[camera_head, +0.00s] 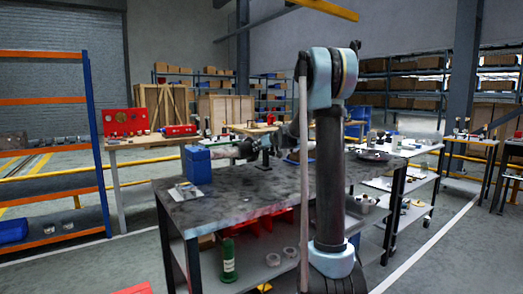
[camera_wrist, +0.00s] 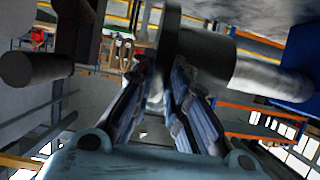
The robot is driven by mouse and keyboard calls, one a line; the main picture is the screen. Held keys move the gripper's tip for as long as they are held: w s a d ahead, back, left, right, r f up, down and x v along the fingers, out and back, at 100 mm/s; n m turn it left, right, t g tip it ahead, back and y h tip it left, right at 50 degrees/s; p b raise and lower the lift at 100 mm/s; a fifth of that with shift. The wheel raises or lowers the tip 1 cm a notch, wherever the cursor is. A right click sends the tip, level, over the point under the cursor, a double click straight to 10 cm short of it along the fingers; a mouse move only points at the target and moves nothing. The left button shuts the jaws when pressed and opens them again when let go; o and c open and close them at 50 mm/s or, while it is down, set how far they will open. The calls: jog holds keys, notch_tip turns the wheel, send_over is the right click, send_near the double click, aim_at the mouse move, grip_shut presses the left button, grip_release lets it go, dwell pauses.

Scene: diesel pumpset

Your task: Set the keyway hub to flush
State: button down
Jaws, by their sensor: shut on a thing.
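The keyway hub is the dark flanged disc (camera_wrist: 178,42) at the top middle of the wrist view. It sits on a thick grey shaft (camera_wrist: 262,76) that runs right to a blue block (camera_wrist: 296,45). My gripper (camera_wrist: 163,78) has its two ribbed fingers closed in on the hub, which hides their tips partly. In the head view the blue block (camera_head: 197,165) stands on the workbench (camera_head: 240,205), with the shaft (camera_head: 222,152) and the dark hub (camera_head: 246,148) to its right. I cannot tell how the hub face lies against the shaft end.
A black stand (camera_head: 266,158) is on the bench right of the hub. A small plate with parts (camera_head: 186,191) lies at the bench's left. A green bottle (camera_head: 228,260) and red bins are on the lower shelf. The front of the bench top is clear.

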jog(key=shift+w+d, duration=0.15)
jog(key=shift+d, duration=0.2)
jog(key=c, duration=1.6)
grip_release()
jog(key=shift+d, duration=0.1)
jog(key=shift+o, duration=0.2)
jog(key=v, duration=1.1)
jog(key=shift+s, duration=0.4)
jog(key=shift+r, duration=0.1)
